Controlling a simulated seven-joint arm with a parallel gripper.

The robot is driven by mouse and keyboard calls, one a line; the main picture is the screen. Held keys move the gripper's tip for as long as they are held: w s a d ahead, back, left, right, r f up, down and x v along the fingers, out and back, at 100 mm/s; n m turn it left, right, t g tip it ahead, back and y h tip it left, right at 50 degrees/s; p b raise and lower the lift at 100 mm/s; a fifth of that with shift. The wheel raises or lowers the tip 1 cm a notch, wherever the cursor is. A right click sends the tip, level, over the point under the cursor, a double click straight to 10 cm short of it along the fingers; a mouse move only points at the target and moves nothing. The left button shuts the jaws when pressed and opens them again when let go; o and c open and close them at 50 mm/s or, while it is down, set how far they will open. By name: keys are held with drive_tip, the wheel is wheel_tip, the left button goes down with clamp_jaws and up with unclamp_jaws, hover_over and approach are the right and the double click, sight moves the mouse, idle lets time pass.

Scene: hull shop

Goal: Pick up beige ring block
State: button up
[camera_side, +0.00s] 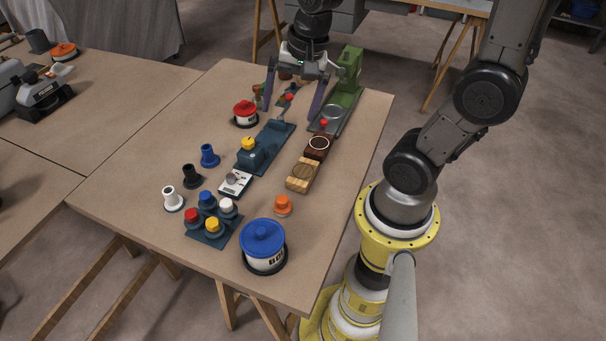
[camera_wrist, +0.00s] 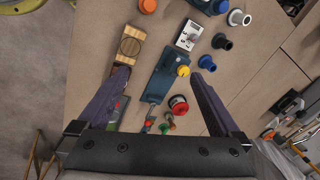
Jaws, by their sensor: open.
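A light beige wooden block (camera_side: 301,187) with a ring outline on its top lies flat on the table, near the right edge. In the wrist view the beige block (camera_wrist: 137,33) is at the upper left, beyond the left fingertip. A dark brown block (camera_side: 312,156) with a pale ring on top lies directly behind it; in the wrist view the left finger mostly covers this one. My gripper (camera_side: 290,112) is open and empty above the far part of the table, behind both blocks. In the wrist view my gripper (camera_wrist: 159,72) has its fingers spread wide.
A teal tool block (camera_side: 268,146) with a yellow knob lies left of the blocks. A green machine (camera_side: 349,72) stands behind them. An orange knob (camera_side: 283,204) and a blue-lidded pot (camera_side: 263,258) are in front. The table edge (camera_side: 352,189) is close on the right.

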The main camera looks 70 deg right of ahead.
sight(303, 170)
drive_tip(key=d+f+m+g+y, duration=0.1)
drive_tip(key=d+f+m+g, duration=0.25)
drive_tip(key=d+f, duration=0.4)
drive_tip(key=shift+m+t, duration=0.35)
drive_tip(key=a+f, duration=0.1)
drive_tip(key=f, duration=0.4)
drive_tip(key=a+f, duration=0.1)
drive_tip(key=f, duration=0.4)
drive_tip(key=s+a+f, duration=0.1)
drive_tip(key=f, duration=0.3)
drive_tip(key=shift+a+f, duration=0.2)
drive_tip(key=shift+f, duration=0.2)
drive_tip(key=c, duration=1.5)
